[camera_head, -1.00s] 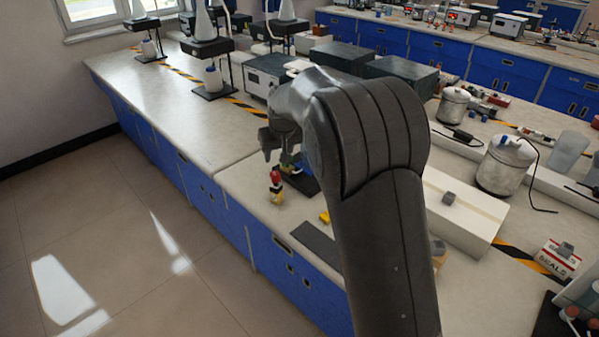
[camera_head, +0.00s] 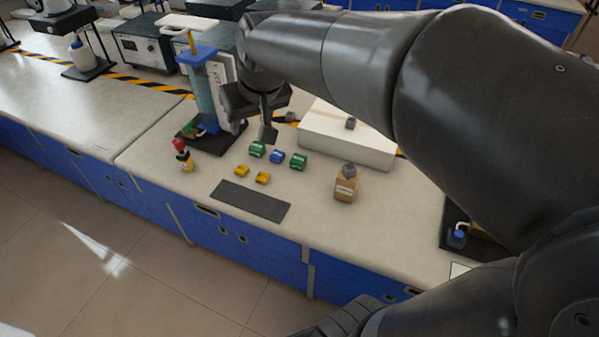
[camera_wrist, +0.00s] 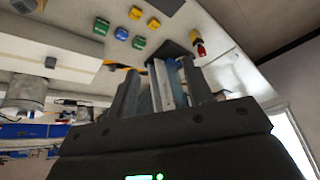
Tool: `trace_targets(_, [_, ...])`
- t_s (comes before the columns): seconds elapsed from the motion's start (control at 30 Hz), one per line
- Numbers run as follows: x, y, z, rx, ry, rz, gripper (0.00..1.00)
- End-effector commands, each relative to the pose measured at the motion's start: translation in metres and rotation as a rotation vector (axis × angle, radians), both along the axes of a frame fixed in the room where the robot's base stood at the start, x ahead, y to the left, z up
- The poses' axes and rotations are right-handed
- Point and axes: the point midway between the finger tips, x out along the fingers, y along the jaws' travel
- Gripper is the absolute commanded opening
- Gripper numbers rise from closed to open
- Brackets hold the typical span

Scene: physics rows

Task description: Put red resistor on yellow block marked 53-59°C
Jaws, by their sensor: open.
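A small red-topped object (camera_head: 179,146) with black and yellow parts stands upright near the bench's left front edge; it also shows in the wrist view (camera_wrist: 200,48). I cannot tell whether it is the red resistor. Two small yellow blocks (camera_head: 241,171) (camera_head: 262,177) lie on the bench, also seen in the wrist view as a yellow block (camera_wrist: 136,13) and its neighbour (camera_wrist: 154,24). Their markings are too small to read. My gripper (camera_head: 253,132) is open and empty above the bench, right of the red-topped object and behind the yellow blocks.
Green blocks (camera_head: 299,161) and a blue block (camera_head: 277,156) lie behind the yellow ones. A tall blue-topped apparatus (camera_head: 205,90) stands close to my gripper's left. A dark mat (camera_head: 250,200), a tan labelled container (camera_head: 346,187) and a white box (camera_head: 345,138) are nearby.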

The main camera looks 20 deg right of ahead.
Motion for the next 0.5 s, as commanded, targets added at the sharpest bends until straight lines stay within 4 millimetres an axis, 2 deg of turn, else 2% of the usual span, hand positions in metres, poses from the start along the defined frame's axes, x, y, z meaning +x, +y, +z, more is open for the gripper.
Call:
trace_targets(0.03, [-0.020,-0.008,0.002,-0.003,-0.011,-0.016,0.47])
trace_targets(0.1, [-0.046,-0.017,0.000,-0.007,-0.017,-0.040,0.47])
trace_targets(0.3, [-0.112,-0.036,-0.014,-0.030,-0.035,-0.104,0.47])
trace_targets(0.4, [-0.134,-0.041,-0.023,-0.041,-0.041,-0.128,0.47])
trace_targets(0.5, [-0.147,-0.044,-0.029,-0.049,-0.044,-0.143,0.47])
